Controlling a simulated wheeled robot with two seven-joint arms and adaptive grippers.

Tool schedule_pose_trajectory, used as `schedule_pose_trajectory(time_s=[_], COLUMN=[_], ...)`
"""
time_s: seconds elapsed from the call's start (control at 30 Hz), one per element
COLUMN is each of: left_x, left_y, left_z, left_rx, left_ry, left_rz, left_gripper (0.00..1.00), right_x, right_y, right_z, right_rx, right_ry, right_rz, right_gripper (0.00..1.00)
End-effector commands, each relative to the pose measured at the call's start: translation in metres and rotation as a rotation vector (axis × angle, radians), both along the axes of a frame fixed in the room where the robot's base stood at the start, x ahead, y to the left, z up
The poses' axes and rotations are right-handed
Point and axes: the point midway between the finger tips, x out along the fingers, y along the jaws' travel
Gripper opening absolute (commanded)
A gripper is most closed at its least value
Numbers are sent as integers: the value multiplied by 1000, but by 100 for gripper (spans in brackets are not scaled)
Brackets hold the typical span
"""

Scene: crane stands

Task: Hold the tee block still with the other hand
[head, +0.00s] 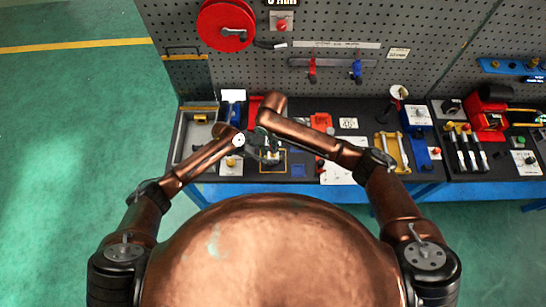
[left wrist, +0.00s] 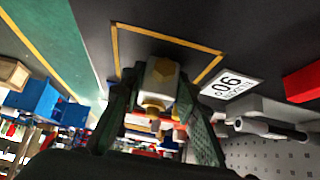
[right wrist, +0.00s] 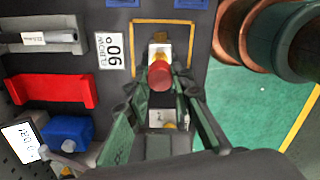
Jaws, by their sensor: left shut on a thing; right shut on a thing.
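The tee block, whitish with brass fittings, shows between the fingers of my left gripper (left wrist: 152,105) in the left wrist view (left wrist: 160,78). It stands over a yellow outlined square (head: 287,164) on the dark bench. In the right wrist view the tee block (right wrist: 160,48) lies just beyond a red round part (right wrist: 159,75). My right gripper (right wrist: 163,88) is shut around that red part, close against the block. A pale piece with brass (right wrist: 161,118) shows between its fingers. In the head view both grippers meet over the square, and the arms hide most of the block.
A card marked 90 (right wrist: 110,50) lies beside the square. A red bracket (right wrist: 50,91) and a grey holder (right wrist: 42,37) lie farther left in that view. A grey tray (head: 196,118) stands at the bench's left end. A yellow stand (head: 391,151) is to the right.

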Motion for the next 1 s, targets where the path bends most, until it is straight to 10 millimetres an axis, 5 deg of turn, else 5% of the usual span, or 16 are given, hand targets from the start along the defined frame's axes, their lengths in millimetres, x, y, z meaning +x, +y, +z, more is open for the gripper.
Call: schedule_pose_trajectory(time_s=[0.13, 0.17, 0.43, 0.77, 1.0], left_x=[-1, -1, 0, 0, 1], left_y=[0, 0, 0, 2, 25], left_z=[-1, -1, 0, 2, 30], left_rx=[1, 1, 0, 0, 2], left_ry=[1, 1, 1, 0, -4], left_rz=[-1, -1, -1, 0, 0], left_gripper=[0, 30, 48, 49, 49], right_x=[0, 0, 0, 0, 0], right_y=[0, 0, 0, 0, 0], right_z=[0, 0, 0, 0, 0], right_rx=[0, 0, -1, -1, -1], right_ry=[0, 0, 0, 0, 0], right_rz=[0, 0, 0, 0, 0], right_gripper=[0, 0, 0, 0, 0])
